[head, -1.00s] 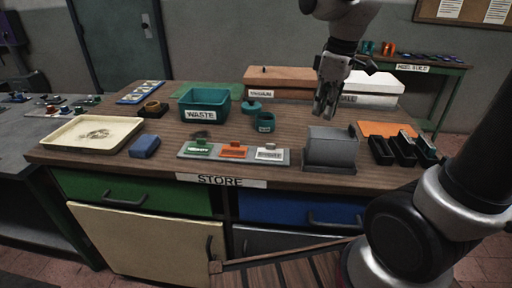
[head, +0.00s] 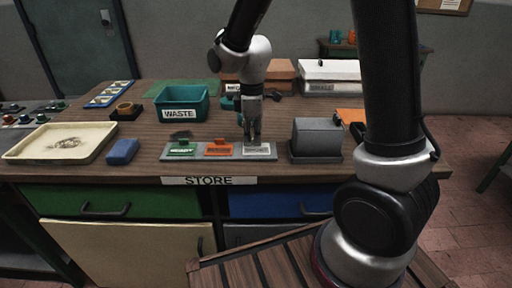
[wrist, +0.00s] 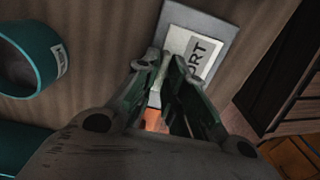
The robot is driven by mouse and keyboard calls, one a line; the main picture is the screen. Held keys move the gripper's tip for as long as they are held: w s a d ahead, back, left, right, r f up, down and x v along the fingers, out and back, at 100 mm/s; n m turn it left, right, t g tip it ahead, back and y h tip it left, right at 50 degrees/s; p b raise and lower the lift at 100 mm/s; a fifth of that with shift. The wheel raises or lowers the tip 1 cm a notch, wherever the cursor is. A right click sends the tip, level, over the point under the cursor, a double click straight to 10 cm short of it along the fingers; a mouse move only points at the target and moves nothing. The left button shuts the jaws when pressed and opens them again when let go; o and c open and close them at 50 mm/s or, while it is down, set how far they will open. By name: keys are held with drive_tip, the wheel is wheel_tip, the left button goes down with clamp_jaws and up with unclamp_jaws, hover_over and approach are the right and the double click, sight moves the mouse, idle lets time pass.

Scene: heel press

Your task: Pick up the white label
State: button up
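The white label (head: 257,150) lies at the right end of the grey holder plate (head: 168,154), with green (head: 183,150) and orange (head: 218,150) labels to its left. My gripper (head: 252,138) points down over the white label, its fingertips at or just above the label's top. In the wrist view, part of the white label (wrist: 198,58) shows with the letters "ORT", just beyond the fingertips (wrist: 163,66). A narrow gap shows between the fingers. I cannot tell whether they touch the label's small grip, which they hide.
A grey box (head: 317,139) stands close to the right of the plate. The teal waste bin (head: 181,104) is behind it to the left. A blue block (head: 123,151) and a cream tray (head: 20,151) are at the left. A teal cup (wrist: 33,58) shows in the wrist view.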

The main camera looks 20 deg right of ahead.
drive_tip(key=shift+f, duration=0.1)
drive_tip(key=shift+c, duration=0.3)
clamp_jaws()
